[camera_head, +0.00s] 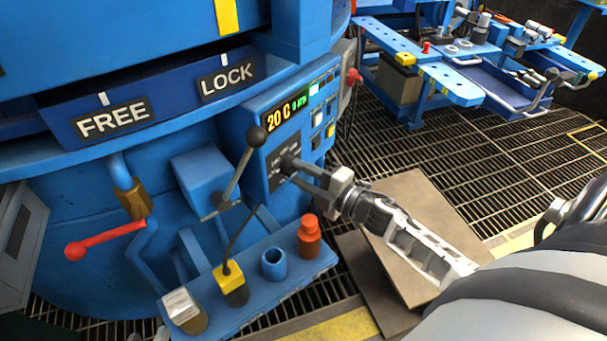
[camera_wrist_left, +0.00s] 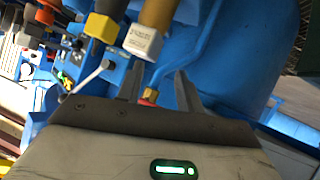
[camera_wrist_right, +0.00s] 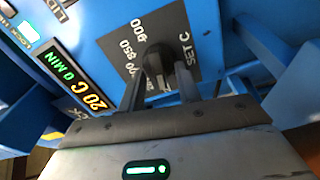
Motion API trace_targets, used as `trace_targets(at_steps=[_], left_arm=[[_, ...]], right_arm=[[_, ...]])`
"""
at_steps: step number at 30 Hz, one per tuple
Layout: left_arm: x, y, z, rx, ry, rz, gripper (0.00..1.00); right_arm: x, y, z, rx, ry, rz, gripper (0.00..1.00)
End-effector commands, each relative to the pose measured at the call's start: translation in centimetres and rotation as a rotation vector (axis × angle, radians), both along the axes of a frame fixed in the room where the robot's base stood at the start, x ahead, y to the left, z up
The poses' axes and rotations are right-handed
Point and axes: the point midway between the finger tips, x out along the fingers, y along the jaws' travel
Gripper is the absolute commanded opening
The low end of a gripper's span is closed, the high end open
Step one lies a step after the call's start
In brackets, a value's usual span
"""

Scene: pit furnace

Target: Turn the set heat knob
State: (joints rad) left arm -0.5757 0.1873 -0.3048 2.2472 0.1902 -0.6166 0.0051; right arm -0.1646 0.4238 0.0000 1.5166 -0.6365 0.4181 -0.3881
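The set heat knob (camera_wrist_right: 158,62) is a black knob on a dark dial plate marked SET C, 850 and 900. It also shows in the head view (camera_head: 288,163). My right gripper (camera_wrist_right: 161,78) is at the dial, its two fingers apart on either side of the knob. I see a gap beside the knob; contact is unclear. In the head view the right gripper (camera_head: 306,172) reaches the panel from the right. The display (camera_head: 289,109) reads 20 C, 0 MIN. My left gripper (camera_wrist_left: 158,80) is open and empty in the left wrist view, low near the furnace.
A black-balled lever (camera_head: 240,165) stands just left of the dial. A blue shelf (camera_head: 255,285) below holds an orange bottle (camera_head: 309,236), a blue cup (camera_head: 274,264) and other items. A red-handled lever (camera_head: 105,240) is at left. A workbench (camera_head: 440,75) stands at back right.

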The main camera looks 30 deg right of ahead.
Motion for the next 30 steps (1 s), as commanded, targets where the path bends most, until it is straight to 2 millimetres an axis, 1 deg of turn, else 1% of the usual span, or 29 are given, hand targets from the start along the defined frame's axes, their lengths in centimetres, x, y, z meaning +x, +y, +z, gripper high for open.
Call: trace_targets(at_steps=[5,8,11,21,25,30], left_arm=[[0.0,0.0,-0.1,0.001,0.004,0.001,0.36],[-0.1,0.0,0.0,0.003,0.009,-0.001,0.36],[-0.2,0.1,-0.1,0.009,0.021,-0.002,0.36],[-0.1,0.5,-0.7,0.029,0.072,0.007,0.36],[0.0,0.8,-0.8,0.037,0.079,0.010,0.36],[0.0,0.8,-1.0,0.041,0.087,0.009,0.36]], right_arm=[[-0.2,-0.1,0.0,0.001,0.000,0.000,0.34],[-1.1,-0.4,0.1,0.002,0.002,-0.001,0.34],[-2.9,-1.0,0.1,0.002,0.004,-0.001,0.34],[-10.6,-3.7,0.1,0.000,0.005,-0.002,0.34],[-12.9,-4.5,0.0,0.001,0.004,-0.002,0.34],[-14.6,-5.2,0.1,0.000,0.000,-0.001,0.34]])
